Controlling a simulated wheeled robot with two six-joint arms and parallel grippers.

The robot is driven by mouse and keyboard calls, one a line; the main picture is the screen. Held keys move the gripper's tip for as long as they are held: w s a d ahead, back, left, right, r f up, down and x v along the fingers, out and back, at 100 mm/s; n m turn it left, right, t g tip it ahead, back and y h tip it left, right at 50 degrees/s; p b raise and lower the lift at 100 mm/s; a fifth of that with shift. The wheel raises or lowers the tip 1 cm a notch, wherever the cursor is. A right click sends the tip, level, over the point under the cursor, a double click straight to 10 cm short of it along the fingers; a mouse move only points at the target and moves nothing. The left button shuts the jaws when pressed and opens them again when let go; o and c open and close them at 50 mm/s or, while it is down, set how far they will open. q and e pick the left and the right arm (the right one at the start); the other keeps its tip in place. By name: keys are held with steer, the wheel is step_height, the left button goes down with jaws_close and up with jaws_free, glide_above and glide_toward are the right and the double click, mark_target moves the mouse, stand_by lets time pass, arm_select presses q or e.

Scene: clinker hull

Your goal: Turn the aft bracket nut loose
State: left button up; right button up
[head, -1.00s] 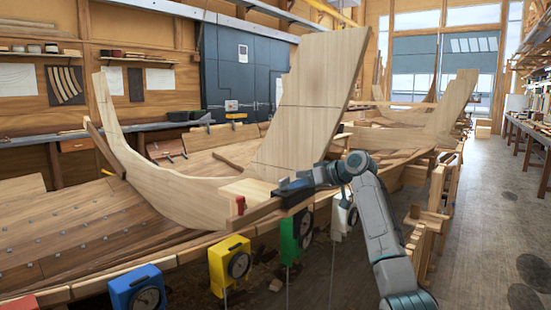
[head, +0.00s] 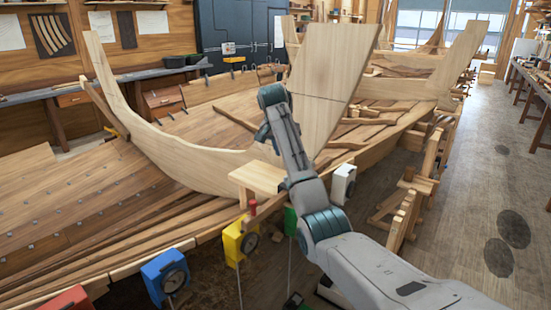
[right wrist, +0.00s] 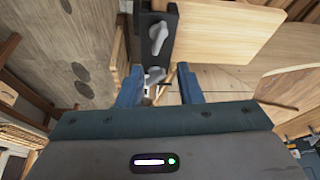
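In the right wrist view a dark bracket (right wrist: 155,20) stands beside a pale board. It carries two grey wing-shaped nuts, an upper one (right wrist: 158,36) and a lower one (right wrist: 154,76). I cannot tell which is the aft nut. My right gripper (right wrist: 160,76) is open, its two blue fingers apart. The lower nut shows between the fingertips, nearer the left one; I see no grip on it. In the head view my right arm crosses in front of the tall pale plank (head: 325,75) and hides the bracket. My left gripper is not in view.
A pale block (head: 257,177) sits at the hull's edge. The floor (head: 490,170) on the right is clear.

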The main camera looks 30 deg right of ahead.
steer(key=p+x, duration=0.4)
steer(key=x, duration=0.5)
steer(key=shift+d+f+p, duration=0.2)
steer(key=shift+f+p, duration=0.05)
steer(key=shift+p, duration=0.1)
steer(key=shift+w+d+f, duration=0.15)
steer(key=shift+d+f, duration=0.05)
steer(key=shift+f, duration=0.45)
